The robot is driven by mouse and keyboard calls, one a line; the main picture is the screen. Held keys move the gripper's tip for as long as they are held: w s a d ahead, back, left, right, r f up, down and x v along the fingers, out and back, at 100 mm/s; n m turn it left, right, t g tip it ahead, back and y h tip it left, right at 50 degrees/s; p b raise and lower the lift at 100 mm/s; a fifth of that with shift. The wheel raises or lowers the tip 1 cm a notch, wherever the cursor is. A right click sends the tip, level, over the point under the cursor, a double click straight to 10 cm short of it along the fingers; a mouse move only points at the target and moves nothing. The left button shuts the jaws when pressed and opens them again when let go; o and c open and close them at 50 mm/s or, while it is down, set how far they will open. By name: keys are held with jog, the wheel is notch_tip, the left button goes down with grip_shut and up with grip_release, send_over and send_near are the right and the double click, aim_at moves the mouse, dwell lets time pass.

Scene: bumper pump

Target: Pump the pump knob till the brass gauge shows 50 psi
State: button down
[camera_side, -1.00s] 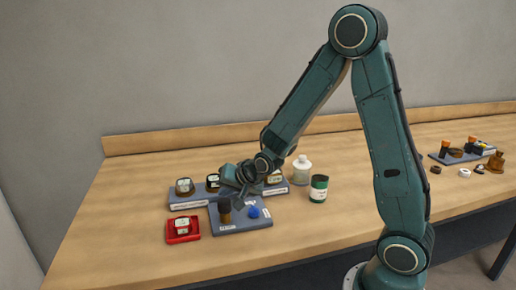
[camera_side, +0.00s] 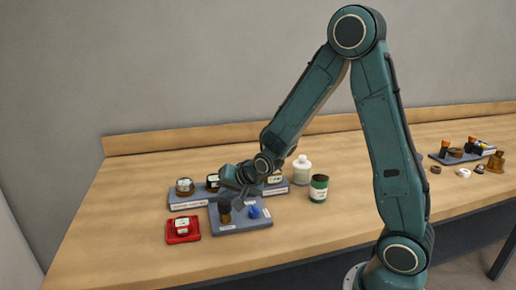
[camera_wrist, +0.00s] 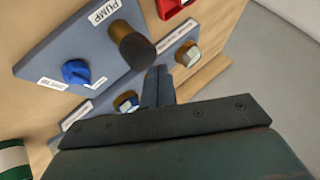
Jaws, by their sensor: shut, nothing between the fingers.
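The pump knob (camera_side: 225,213) is a dark brown cylinder standing on a blue-grey board marked PUMP (camera_side: 243,226); it also shows in the wrist view (camera_wrist: 136,50). My gripper (camera_wrist: 158,74) is shut and empty, its fingertips close beside the knob's end. I cannot tell whether they touch it. In the side view my gripper (camera_side: 241,194) hangs over the board and partly covers the knob area. A brass-rimmed gauge (camera_side: 184,186) sits on the rear strip and shows in the wrist view (camera_wrist: 188,53). Its reading is too small to make out.
A blue knob (camera_side: 254,211) is on the same board, right of the pump knob. More gauges (camera_side: 273,177) stand on the rear strip. A red tray (camera_side: 183,238) is at left, a white bottle (camera_side: 301,171) and green jar (camera_side: 318,189) at right. The front bench is clear.

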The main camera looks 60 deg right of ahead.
aim_at(227, 203)
jog(key=shift+s+f, duration=0.1)
jog(key=shift+f, duration=1.35)
dwell(1.9)
jog(key=shift+r, duration=1.5)
jog(key=shift+r, duration=2.55)
